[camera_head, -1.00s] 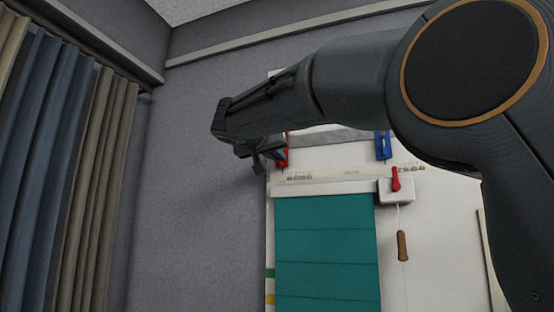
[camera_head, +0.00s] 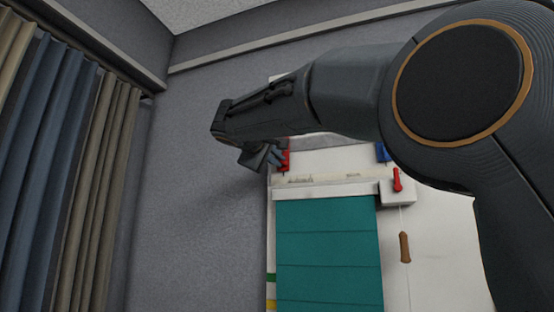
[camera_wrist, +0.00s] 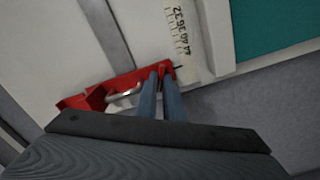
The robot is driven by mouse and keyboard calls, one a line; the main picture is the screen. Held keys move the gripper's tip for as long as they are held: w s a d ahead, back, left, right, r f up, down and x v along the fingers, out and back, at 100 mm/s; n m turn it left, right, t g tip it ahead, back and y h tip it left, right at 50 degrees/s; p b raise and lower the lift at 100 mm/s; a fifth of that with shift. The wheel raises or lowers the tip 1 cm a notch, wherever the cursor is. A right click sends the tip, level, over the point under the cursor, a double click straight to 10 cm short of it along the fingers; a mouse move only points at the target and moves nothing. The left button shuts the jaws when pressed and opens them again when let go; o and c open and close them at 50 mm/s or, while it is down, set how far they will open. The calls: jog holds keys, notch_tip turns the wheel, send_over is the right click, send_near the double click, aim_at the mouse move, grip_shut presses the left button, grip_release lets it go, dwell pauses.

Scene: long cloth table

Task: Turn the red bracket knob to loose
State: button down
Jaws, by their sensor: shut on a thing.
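The red bracket (camera_head: 285,160) is on the pale wall board above the teal cloth, partly hidden behind my gripper (camera_head: 274,160). In the wrist view the red bracket (camera_wrist: 124,84) runs slantwise, with a small metal piece below its middle. My gripper (camera_wrist: 160,78) has its two grey fingers close together on the right end of the red bracket, where the knob is. The fingers cover most of the knob, so its turned position cannot be read.
A blue bracket (camera_head: 382,152) sits farther right, partly behind my arm. A white box with a red lever (camera_head: 397,180) is below it, with a brown handle (camera_head: 405,247) hanging on a cord. The teal cloth (camera_head: 328,250) hangs below. Curtains (camera_head: 70,170) are at left.

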jog(key=n+p, duration=0.1)
jog(key=n, duration=0.4)
jog(key=shift+f, duration=0.1)
jog(key=shift+n, duration=0.3)
dwell(0.4)
jog(key=c, duration=1.9)
grip_release()
jog(key=shift+o, duration=0.2)
jog(key=b+v, duration=0.2)
jog(key=v, duration=0.6)
jog(key=shift+a, duration=0.1)
